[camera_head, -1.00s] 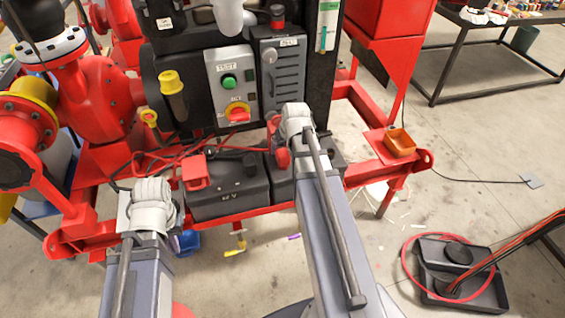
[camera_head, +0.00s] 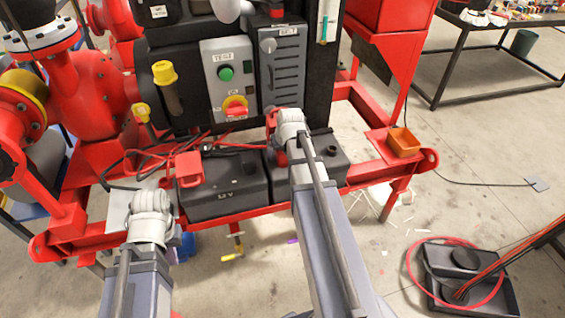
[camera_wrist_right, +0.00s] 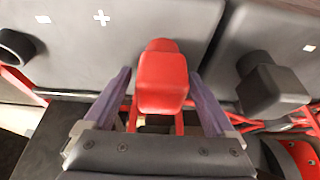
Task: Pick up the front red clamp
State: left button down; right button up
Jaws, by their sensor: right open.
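In the right wrist view, a red clamp (camera_wrist_right: 163,80) stands between the two spread fingers of my right gripper (camera_wrist_right: 160,76). A gap shows on each side of it, so the jaws are open around it and not closed on it. In the head view this clamp is mostly hidden by my right wrist, above the right battery (camera_head: 332,160). Another red clamp (camera_head: 190,169) sits on the left battery (camera_head: 225,195). My left gripper (camera_head: 150,203) hangs left of that battery; its fingers are hidden, so I cannot tell its opening.
A dark clamp (camera_wrist_right: 272,88) stands close to the right of my right gripper. The control box (camera_head: 228,75) and the ribbed black unit (camera_head: 284,75) rise behind the batteries. The red frame rail (camera_head: 230,217) runs in front.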

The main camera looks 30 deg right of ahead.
jog(key=shift+r, duration=0.1)
grip_shut()
dwell(0.6)
